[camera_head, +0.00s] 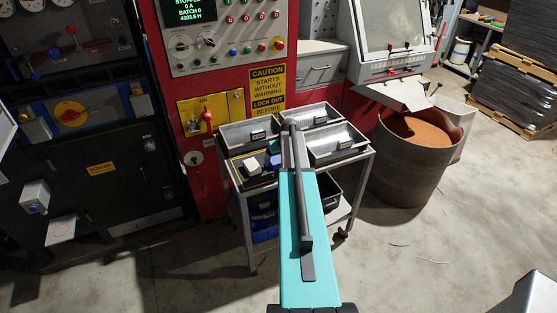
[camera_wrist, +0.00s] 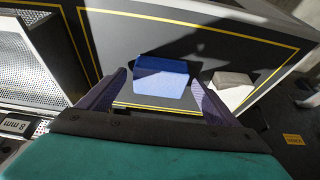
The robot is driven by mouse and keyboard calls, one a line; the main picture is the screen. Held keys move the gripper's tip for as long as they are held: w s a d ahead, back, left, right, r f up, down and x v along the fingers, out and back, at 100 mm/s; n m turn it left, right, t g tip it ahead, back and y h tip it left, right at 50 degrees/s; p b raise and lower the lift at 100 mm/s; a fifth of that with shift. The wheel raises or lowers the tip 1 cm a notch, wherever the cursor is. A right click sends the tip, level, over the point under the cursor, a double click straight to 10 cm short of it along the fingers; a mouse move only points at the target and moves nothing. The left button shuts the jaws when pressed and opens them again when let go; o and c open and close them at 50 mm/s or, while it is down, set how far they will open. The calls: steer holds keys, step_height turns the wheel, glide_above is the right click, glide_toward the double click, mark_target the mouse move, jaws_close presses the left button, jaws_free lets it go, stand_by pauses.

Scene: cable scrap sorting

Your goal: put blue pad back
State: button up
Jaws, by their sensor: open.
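The blue pad (camera_wrist: 160,68) is a small block in the wrist view, on a dark surface with a yellow border line. My gripper (camera_wrist: 158,84) is open, with one finger to each side of the pad and gaps between fingers and pad. A small blue patch (camera_head: 274,161) beside my arm in the head view looks like the same pad. My arm hides much of that area. The dark yellow-edged tray (camera_head: 238,176) is at the front left of the cart top.
A white block with a grey top (camera_wrist: 232,88) lies right of the pad, close to the right finger. A perforated metal tray (camera_wrist: 28,62) is at the left. Grey trays (camera_head: 340,134) share the cart top. A rusty drum (camera_head: 397,178) stands to the right.

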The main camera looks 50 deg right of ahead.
steer(key=b+v, duration=0.4)
steer(key=v, duration=0.8)
steer(key=shift+s, duration=0.15)
stand_by(0.9)
